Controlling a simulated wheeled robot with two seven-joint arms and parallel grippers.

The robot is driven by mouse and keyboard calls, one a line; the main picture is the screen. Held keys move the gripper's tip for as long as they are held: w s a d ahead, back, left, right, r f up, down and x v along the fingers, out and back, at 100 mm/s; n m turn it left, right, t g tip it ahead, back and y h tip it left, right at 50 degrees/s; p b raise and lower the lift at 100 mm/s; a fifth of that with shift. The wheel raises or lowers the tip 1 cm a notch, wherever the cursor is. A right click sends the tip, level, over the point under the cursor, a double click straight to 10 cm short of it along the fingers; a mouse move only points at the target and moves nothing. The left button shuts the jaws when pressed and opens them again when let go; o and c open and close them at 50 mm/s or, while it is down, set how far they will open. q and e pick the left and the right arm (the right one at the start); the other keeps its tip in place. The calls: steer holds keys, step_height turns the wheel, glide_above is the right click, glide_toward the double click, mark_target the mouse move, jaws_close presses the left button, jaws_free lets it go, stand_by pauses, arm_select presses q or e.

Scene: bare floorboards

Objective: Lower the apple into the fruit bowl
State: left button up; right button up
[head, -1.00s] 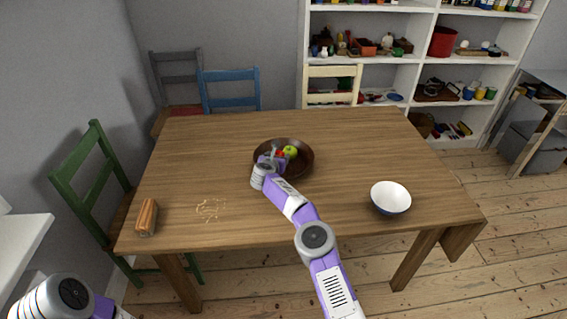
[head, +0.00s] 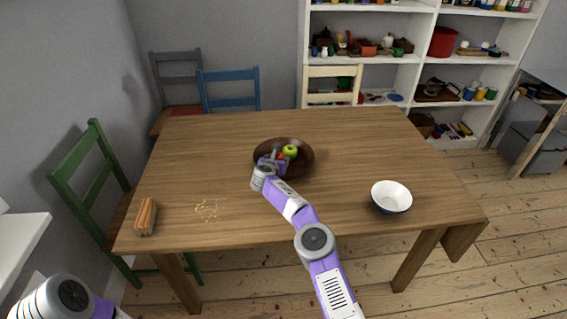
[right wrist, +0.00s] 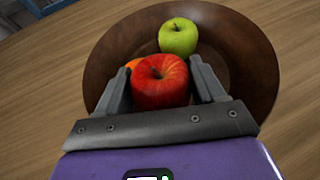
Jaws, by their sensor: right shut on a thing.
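The fruit bowl is a wide dark brown bowl (head: 309,161) on the table, also large in the right wrist view (right wrist: 258,60). A green apple (head: 290,151) lies in it, clear of my jaws in the right wrist view (right wrist: 178,37). My right gripper (head: 276,157) reaches over the bowl's near left side. In the right wrist view its fingers (right wrist: 160,84) are shut on a red apple (right wrist: 160,82), with the bowl around and behind it. An orange fruit (right wrist: 133,64) is mostly hidden behind the red apple. Contact between red apple and bowl cannot be told. My left gripper is out of view.
The wooden table (head: 360,140) is largely clear. A white-and-blue bowl (head: 391,196) stands at its right and an orange-brown item (head: 146,216) at its left front edge. Chairs stand at the back and left. Shelves (head: 420,60) stand behind.

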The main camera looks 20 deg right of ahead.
steer(key=o, duration=1.2)
steer(key=shift+c, duration=0.2)
steer(key=shift+s+a+r+p, duration=0.3)
steer(key=shift+s+p, duration=0.05)
steer(key=shift+s, duration=0.05)
steer(key=shift+s+a+r, duration=0.2)
steer(key=shift+s+a, duration=0.05)
steer(key=shift+s, duration=0.25)
steer(key=shift+p+v, duration=0.8)
steer(key=shift+v, duration=1.85)
